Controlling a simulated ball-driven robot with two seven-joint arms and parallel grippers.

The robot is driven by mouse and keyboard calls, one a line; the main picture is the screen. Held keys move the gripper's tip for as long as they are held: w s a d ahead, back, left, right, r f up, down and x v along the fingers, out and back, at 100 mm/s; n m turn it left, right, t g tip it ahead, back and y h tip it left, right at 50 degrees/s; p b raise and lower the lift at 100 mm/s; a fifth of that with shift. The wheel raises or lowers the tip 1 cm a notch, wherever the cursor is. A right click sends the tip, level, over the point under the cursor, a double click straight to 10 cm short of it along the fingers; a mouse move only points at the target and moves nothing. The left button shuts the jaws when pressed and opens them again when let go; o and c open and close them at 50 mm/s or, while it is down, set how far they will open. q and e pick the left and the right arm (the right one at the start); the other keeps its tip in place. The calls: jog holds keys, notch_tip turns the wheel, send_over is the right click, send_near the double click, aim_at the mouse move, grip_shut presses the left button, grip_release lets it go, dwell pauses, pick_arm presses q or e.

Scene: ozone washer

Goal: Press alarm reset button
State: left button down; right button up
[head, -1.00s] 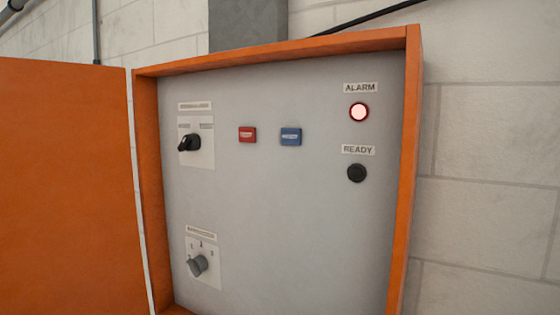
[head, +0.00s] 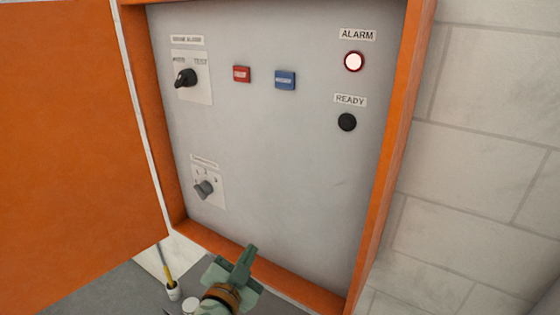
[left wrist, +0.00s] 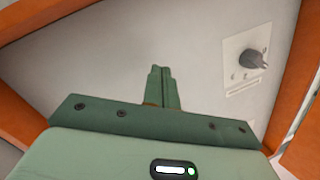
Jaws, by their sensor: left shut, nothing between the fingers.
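The grey control panel (head: 270,160) sits in an open orange cabinet. The round alarm lamp (head: 354,61) under the ALARM label glows white with a red rim. A red button (head: 241,74) and a blue button (head: 285,79) sit side by side at the upper middle; their lettering is too small to read. My left gripper (head: 249,250) is shut and empty, at the cabinet's lower edge, well below both buttons. In the left wrist view its closed fingers (left wrist: 161,85) stand before bare panel. My right gripper is not in view.
A black selector (head: 186,78) is at the panel's upper left, a grey knob (head: 204,188) at lower left, a dark READY lamp (head: 347,122) at right. The orange door (head: 75,140) stands open at left. A yellow-handled tool (head: 170,282) stands below.

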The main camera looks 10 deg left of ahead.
pick_arm(q)
notch_tip(320, 180, up, 18)
jog(key=d+t+h+p, duration=0.1)
jog(key=t+h+p, duration=0.1)
jog(key=t, duration=0.2)
jog(key=m+t+h+p, duration=0.3)
jog(key=t, duration=0.2)
send_near(285, 80)
jog(key=s+a+r, duration=0.3)
jog(key=s+r, duration=0.2)
jog(key=r, duration=0.1)
jog(key=shift+s+f, duration=0.1)
jog(key=shift+s, duration=0.1)
jog(key=shift+d, duration=0.1)
jog(key=shift+w+d+b, duration=0.35)
jog(key=shift+w+d, duration=0.15)
jog(key=shift+w, duration=0.9)
jog(key=shift+w+d+b, duration=0.4)
jog(key=shift+w+d, duration=0.05)
jog(key=shift+w, duration=0.95)
jog(key=shift+w+d+b, duration=0.35)
jog(key=shift+w+d, duration=0.15)
jog(key=shift+w, duration=0.9)
jog(key=shift+w, duration=0.15)
jog(key=shift+w+d, duration=0.15)
jog(key=shift+w, duration=0.1)
